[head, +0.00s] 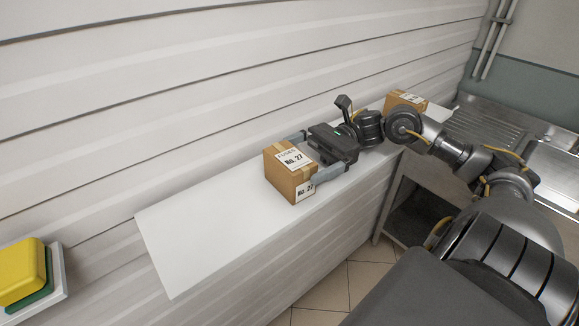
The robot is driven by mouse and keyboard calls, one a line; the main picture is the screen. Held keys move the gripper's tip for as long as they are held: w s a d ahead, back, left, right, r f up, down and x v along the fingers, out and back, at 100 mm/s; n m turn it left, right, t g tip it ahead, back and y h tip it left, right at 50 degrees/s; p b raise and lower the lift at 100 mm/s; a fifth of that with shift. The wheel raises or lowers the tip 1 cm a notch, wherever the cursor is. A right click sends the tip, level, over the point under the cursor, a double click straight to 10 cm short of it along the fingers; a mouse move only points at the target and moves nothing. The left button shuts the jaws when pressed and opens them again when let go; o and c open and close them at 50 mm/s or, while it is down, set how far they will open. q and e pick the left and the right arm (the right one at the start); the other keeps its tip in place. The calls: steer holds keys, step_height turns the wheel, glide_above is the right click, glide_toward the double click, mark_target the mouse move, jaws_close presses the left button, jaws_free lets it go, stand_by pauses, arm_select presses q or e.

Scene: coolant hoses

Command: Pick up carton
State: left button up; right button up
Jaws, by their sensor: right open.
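A small brown carton (287,174) with white "No. 27" labels sits on the white shelf (200,228). My right gripper (303,157) reaches in from the right with its jaws open. One finger lies on the far side of the carton and the other along its near right side. I cannot tell whether the fingers touch the carton. A second brown carton (404,101) with a label stands farther right, behind my right arm. My left gripper is not in view.
A white slatted wall (170,100) runs behind the shelf. The shelf's left part is bare. A yellow and green block (22,275) is at the lower left. A metal sink unit (505,125) stands at the right. The tiled floor (335,290) shows below.

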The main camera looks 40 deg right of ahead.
mark_target(277, 169)
steer(key=a+p, duration=0.3)
steer(key=a, duration=0.1)
steer(key=shift+w+a+r+p, duration=0.1)
steer(key=shift+w+r+p, duration=0.15)
steer(key=shift+p, duration=0.1)
steer(key=shift+a+f, duration=0.2)
steer(key=shift+a, duration=0.3)
steer(key=shift+d, duration=0.1)
steer(key=c, duration=0.8)
